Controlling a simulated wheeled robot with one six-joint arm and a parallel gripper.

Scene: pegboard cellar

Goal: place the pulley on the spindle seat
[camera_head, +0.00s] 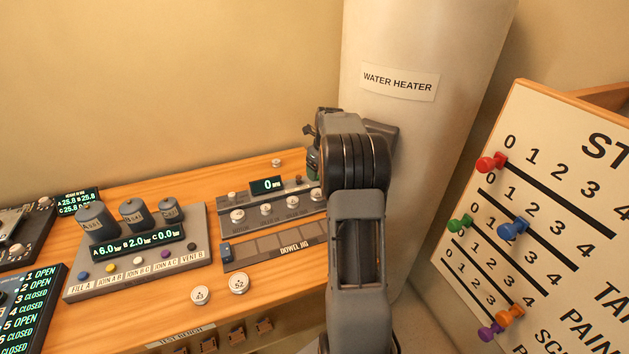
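My arm rises through the middle of the view and reaches over the right end of the wooden bench. My gripper (314,140) is mostly hidden behind my wrist, so its fingers cannot be made out clearly. A dark grey-green piece (313,162) shows just below it; I cannot tell whether it is held or stands on the unit. The grey unit with a display reading 0 (267,185) and several round knobs lies left of my gripper, its right end covered by my arm. I cannot clearly identify the pulley or the spindle seat.
Two pale round discs (220,290) lie near the front edge of the bench (130,325). A dowel jig (275,246) and a panel with three grey canisters (133,215) stand on it. The water heater (410,140) is close behind my arm. A pegged board (540,210) stands right.

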